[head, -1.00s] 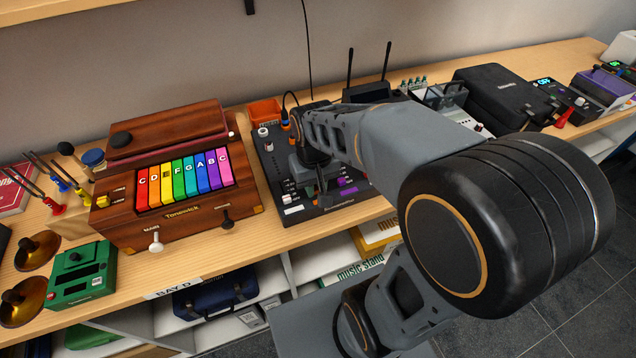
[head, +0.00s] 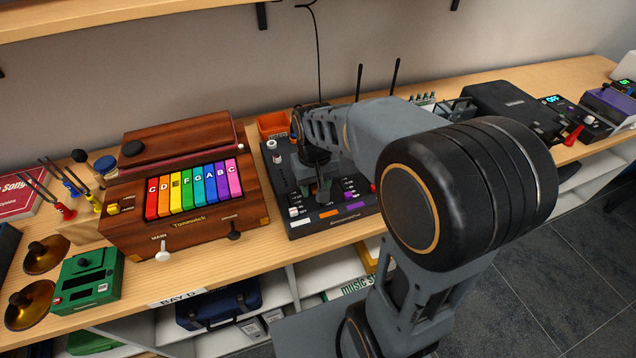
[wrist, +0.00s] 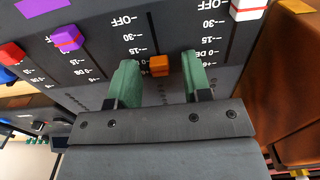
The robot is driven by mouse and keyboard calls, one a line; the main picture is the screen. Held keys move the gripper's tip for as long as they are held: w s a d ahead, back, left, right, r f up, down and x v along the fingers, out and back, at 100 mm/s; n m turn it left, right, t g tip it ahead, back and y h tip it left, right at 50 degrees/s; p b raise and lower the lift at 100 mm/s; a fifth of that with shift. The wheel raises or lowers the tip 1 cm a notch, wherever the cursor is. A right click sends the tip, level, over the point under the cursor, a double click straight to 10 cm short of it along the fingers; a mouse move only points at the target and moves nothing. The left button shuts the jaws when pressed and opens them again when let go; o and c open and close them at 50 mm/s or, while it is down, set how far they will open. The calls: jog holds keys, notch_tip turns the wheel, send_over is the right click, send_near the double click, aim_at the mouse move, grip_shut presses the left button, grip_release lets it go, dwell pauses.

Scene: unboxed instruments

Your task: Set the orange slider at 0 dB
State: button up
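My gripper (wrist: 160,82) is open, with one green fingertip on each side of the orange cap and a visible gap on both sides. In the head view my gripper (head: 322,194) is over the front part of the mixer, and the orange slider cannot be made out there.
In the wrist view a purple slider (wrist: 68,38) and a red slider (wrist: 10,53) stand to the left, and a white slider (wrist: 248,8) to the upper right. A wooden instrument (head: 185,225) with coloured keys stands close left of the mixer.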

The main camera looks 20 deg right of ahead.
aim_at(314, 186)
notch_tip(314, 186, up, 14)
jog(key=shift+p, duration=0.35)
dwell(0.4)
jog(key=shift+f, duration=0.1)
jog(key=s+f+t, duration=0.3)
jog(key=s+f, duration=0.5)
jog(key=s, duration=0.1)
jog(key=shift+s+d+f+t, duration=0.25)
jog(key=shift+f+t, duration=0.05)
jog(key=shift+f, duration=0.1)
dwell(0.6)
